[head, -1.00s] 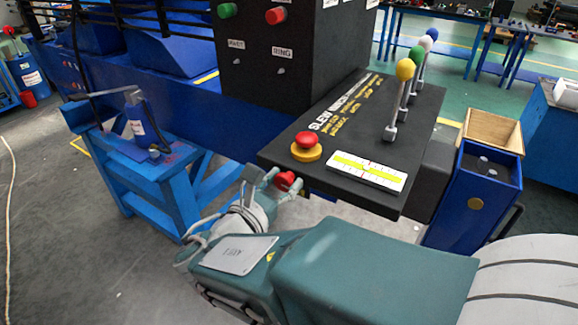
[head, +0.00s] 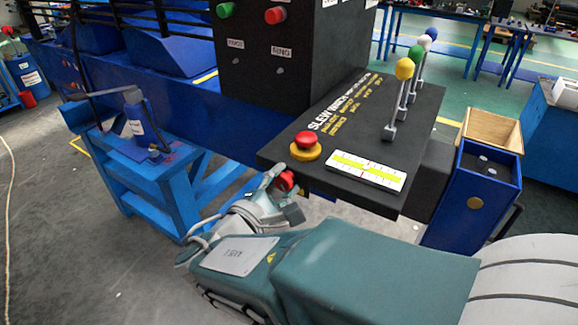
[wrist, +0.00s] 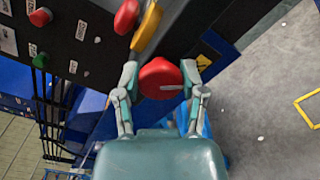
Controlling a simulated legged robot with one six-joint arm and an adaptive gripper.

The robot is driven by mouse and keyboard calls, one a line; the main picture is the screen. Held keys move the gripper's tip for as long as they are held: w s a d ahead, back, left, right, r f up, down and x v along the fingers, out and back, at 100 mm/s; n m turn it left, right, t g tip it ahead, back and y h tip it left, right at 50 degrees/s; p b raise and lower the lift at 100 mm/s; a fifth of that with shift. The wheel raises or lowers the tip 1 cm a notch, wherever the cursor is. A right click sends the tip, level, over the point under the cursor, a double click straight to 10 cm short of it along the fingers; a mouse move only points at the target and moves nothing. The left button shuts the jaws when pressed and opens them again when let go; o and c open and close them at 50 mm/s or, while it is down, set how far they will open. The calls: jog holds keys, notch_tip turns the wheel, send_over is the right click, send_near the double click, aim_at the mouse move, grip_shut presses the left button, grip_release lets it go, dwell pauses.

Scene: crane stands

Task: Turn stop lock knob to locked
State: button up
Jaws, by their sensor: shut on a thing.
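The stop lock knob, a round red knob (wrist: 160,79) with a pale line on its face, sits on the front side of the black console. It also shows partly in the head view (head: 285,181), with my gripper covering some of it. My gripper (wrist: 160,90) is shut on the knob, one finger on each side in the wrist view. In the head view my gripper (head: 282,190) is tilted, one finger above left of the knob and the other below right. In the wrist view the pale line lies about level, pointing right.
Above the knob, the console (head: 385,150) carries a red push button (head: 306,139) on a yellow base, a yellow-white scale (head: 366,171) and levers with coloured balls (head: 405,69). A blue stand (head: 172,185) is at left. Grey floor lies open below.

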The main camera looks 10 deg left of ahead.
jog(key=m, duration=0.4)
jog(key=shift+f, duration=0.1)
jog(key=shift+f+m, duration=0.1)
jog(key=shift+m, duration=1.4)
jog(key=o, duration=1.1)
jog(key=shift+o, duration=0.2)
jog(key=v, duration=1.2)
jog(key=shift+w+f, duration=0.1)
